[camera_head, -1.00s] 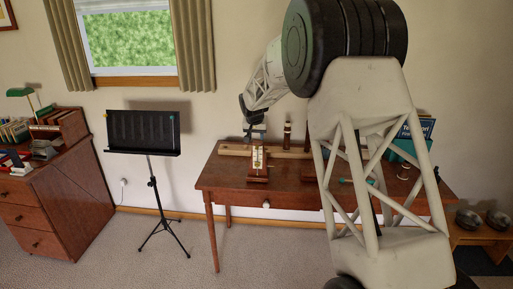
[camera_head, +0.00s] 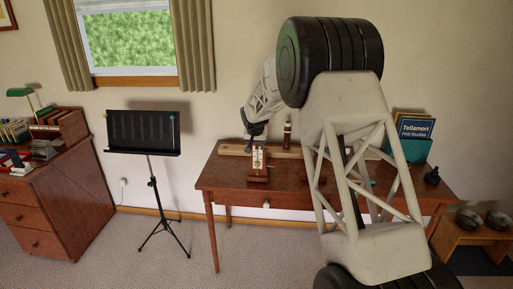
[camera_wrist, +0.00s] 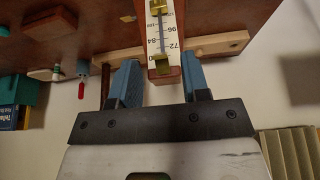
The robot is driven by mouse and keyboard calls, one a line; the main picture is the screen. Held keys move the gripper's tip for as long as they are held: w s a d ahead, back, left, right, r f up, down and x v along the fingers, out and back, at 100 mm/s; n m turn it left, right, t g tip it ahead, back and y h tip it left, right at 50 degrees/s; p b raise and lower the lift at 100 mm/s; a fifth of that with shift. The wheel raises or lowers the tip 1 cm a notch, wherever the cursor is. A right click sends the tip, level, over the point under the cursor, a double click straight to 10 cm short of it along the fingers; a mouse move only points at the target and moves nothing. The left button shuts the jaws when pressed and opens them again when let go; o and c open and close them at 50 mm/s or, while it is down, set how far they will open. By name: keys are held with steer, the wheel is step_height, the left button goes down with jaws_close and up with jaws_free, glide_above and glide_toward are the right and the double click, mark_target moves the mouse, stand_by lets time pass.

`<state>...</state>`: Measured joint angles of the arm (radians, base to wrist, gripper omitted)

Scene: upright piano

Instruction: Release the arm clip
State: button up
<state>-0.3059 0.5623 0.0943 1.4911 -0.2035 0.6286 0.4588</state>
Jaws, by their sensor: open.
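The metronome (camera_head: 259,165) stands on the wooden table, its pale number scale facing the room. The wrist view shows it upside down and close, with its scale (camera_wrist: 173,30), the thin pendulum arm (camera_wrist: 162,32) and a brass weight (camera_wrist: 158,8). A small brass piece at the scale's top end, which looks like the arm clip (camera_wrist: 165,68), lies over the arm. My gripper (camera_wrist: 159,68) is open, with one blue finger on each side of the metronome's top end. I cannot tell whether either finger touches it. In the head view my gripper (camera_head: 257,141) is just above the metronome.
A long wooden piece (camera_head: 232,150) lies behind the metronome, with a dark upright object (camera_head: 287,135) near it. A teal holder with books (camera_head: 413,147) stands at the table's right. A music stand (camera_head: 145,130) is left of the table (camera_head: 232,181).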

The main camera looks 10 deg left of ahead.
steer(key=shift+w+f, duration=0.25)
steer(key=shift+f, duration=0.3)
jaws_close()
